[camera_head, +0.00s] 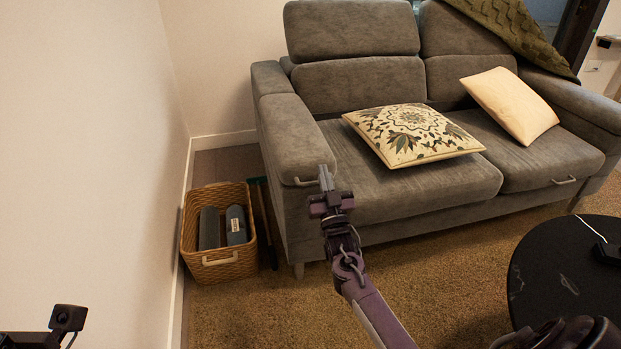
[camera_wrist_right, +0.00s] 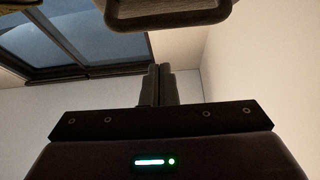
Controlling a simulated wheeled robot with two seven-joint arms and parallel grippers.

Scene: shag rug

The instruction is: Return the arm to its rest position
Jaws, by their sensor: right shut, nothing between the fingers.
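My right gripper (camera_head: 326,178) is raised in the middle of the head view, in front of the left arm of the grey sofa. Its two fingers are together with nothing between them. The closed fingers also show in the right wrist view (camera_wrist_right: 159,85), pointing toward a pale wall. My right arm (camera_head: 357,275) reaches up from the bottom of the head view. A dark part of my left arm (camera_head: 62,322) shows at the bottom left corner; its fingers are not visible.
The grey sofa (camera_head: 350,85) holds a patterned cushion (camera_head: 412,133) and a cream cushion (camera_head: 510,105). A wicker basket (camera_head: 190,232) with dark rolled items stands left of it. A round black table (camera_head: 565,275) is at lower right. The rug (camera_head: 260,318) is clear in front.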

